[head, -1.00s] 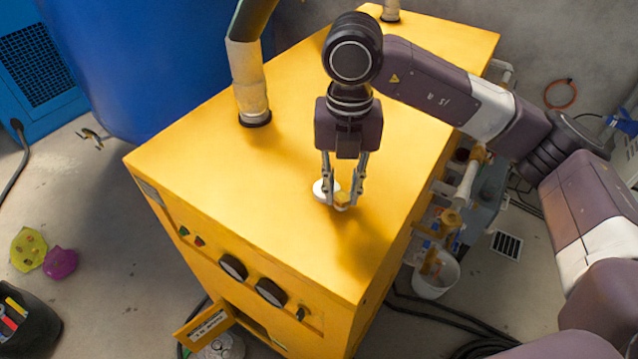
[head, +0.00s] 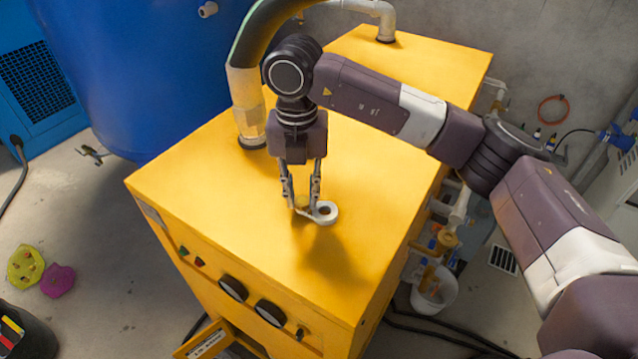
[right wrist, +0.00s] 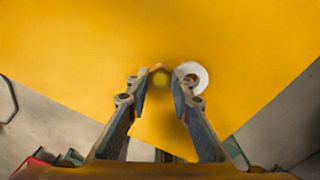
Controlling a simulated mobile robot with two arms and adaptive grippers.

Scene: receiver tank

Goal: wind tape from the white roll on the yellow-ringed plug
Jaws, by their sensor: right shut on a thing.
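My right gripper (head: 303,209) points down just above the yellow cabinet top. It is shut on a small yellowish piece, which looks like the yellow-ringed plug (right wrist: 160,78), between its fingertips in the right wrist view. The fingers hide much of it. The white roll (head: 325,212) is right beside the fingertips, with its hole showing. In the right wrist view the white roll (right wrist: 202,70) is partly behind the right finger. A pale strip seems to run from the roll towards the fingertips. My left gripper is not in view.
The yellow cabinet (head: 225,215) has a broad clear top. A wrapped pipe (head: 246,105) rises from it behind my gripper, and a grey pipe (head: 385,25) stands at the back. A blue tank (head: 150,60) is at left. A white bucket (head: 434,290) stands at right.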

